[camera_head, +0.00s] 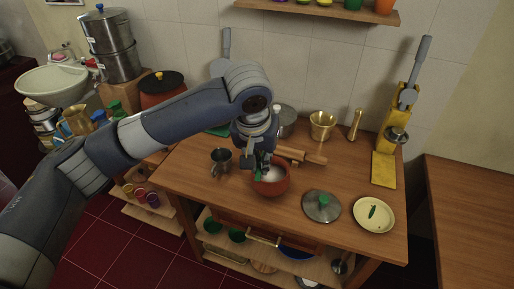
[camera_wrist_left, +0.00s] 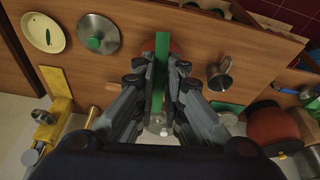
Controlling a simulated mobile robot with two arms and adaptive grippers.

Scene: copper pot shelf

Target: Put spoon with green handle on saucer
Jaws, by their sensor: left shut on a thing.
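My left gripper (camera_head: 262,170) is over the red-brown bowl (camera_head: 271,189). It is shut on the spoon's green handle, which shows upright between the fingers in the left wrist view (camera_wrist_left: 161,62). The spoon's metal end is hard to make out. The bowl also shows behind the fingers in the wrist view. The cream saucer (camera_head: 360,224) is at the right front of the wooden table, apart from the gripper, with a small green item (camera_head: 372,211) on it. The saucer also shows at the wrist view's upper left (camera_wrist_left: 34,44). My right gripper is not in view.
A lid with a green knob (camera_head: 321,206) lies between bowl and saucer. A metal mug (camera_head: 221,160) stands left of the bowl, and a rolling pin (camera_head: 302,156) lies behind it. A brass mortar (camera_head: 322,125) and a yellow stand (camera_head: 384,168) are at the back.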

